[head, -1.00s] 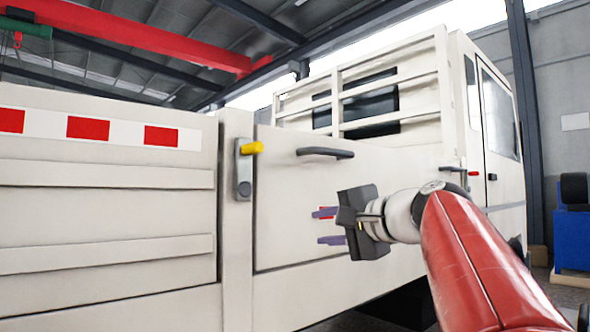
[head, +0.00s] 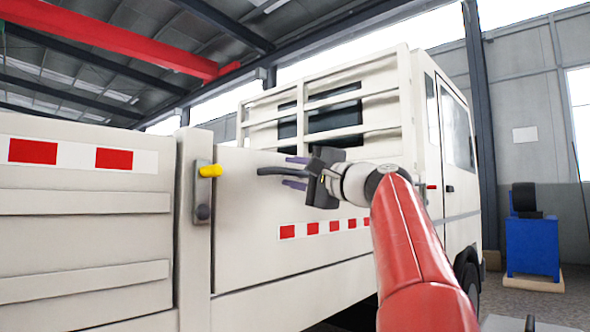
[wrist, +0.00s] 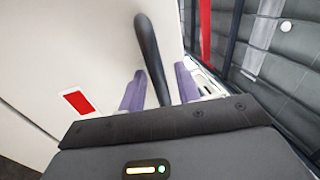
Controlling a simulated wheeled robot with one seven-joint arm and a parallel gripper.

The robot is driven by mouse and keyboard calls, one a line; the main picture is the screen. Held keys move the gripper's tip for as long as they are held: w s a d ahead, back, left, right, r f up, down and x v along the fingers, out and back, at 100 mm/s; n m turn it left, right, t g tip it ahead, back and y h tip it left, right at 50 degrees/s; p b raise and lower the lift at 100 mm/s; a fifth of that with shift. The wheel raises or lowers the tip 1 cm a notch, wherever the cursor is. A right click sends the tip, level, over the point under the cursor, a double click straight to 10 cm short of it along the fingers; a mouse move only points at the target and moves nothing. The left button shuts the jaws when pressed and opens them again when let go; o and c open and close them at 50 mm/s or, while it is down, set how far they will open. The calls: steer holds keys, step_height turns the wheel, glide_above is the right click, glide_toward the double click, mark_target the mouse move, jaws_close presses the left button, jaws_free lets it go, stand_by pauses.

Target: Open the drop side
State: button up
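The drop side (head: 250,215) is a cream panel of the truck, upright and flush with the post at its left. A dark curved handle (head: 270,171) sticks out near its top edge. It also shows in the wrist view (wrist: 150,50). My gripper (head: 295,172) is at the handle, with its two purple fingers apart. In the wrist view, the handle runs between the fingers (wrist: 158,92) with a gap on each side. A latch with a yellow knob (head: 210,171) sits on a grey plate on the post.
A second cream panel (head: 80,235) with red-and-white marking is left of the post. The truck's cab (head: 440,160) and a slatted rack (head: 330,112) stand behind the drop side. A blue stand (head: 532,246) is at the far right, with open floor before it.

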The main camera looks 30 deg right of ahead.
steer(key=shift+c, duration=0.2)
jaws_close()
steer(key=shift+f, duration=0.1)
